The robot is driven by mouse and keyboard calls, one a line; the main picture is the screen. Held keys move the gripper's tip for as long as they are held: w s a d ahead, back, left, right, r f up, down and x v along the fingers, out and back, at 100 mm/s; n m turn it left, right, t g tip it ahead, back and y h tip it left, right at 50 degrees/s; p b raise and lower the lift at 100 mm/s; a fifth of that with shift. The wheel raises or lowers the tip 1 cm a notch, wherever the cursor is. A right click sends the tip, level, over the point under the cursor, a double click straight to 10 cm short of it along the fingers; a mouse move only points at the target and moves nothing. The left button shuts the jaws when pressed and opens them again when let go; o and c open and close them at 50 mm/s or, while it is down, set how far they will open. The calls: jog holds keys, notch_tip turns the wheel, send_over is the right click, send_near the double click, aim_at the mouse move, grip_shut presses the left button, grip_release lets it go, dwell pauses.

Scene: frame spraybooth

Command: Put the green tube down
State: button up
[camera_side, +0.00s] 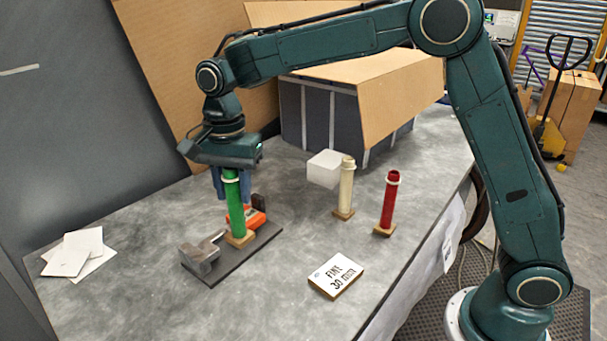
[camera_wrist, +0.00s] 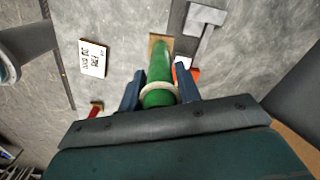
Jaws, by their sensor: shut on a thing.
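The green tube (camera_side: 233,208) stands upright with a pale ring near its top and a square tan base (camera_side: 241,239) at its foot. My gripper (camera_side: 231,180) is shut on its upper part from above. In the wrist view, the green tube (camera_wrist: 160,75) lies between the two blue fingers of my gripper (camera_wrist: 160,92). The base is at or just over the edge of a dark plate (camera_side: 222,262); I cannot tell whether it touches.
A grey metal tool (camera_side: 201,255) and an orange item (camera_side: 254,218) are on the plate. A cream tube (camera_side: 347,187) and a red tube (camera_side: 389,203) stand to the right. A labelled block (camera_side: 336,275) lies in front. White sheets (camera_side: 75,252) lie far left; bare table surrounds the plate.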

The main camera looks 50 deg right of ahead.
jog(key=s+d+r, duration=0.5)
jog(key=s+r, duration=0.1)
jog(key=s, duration=0.2)
jog(key=s+d+r, duration=0.5)
jog(key=s+r, duration=0.2)
jog(key=s, duration=0.2)
jog(key=shift+d+r+m, duration=0.15)
jog(key=shift+m, duration=0.25)
notch_tip(320, 180, down, 20)
dwell(0.6)
jog(key=o, duration=0.9)
jog(key=shift+o, duration=0.2)
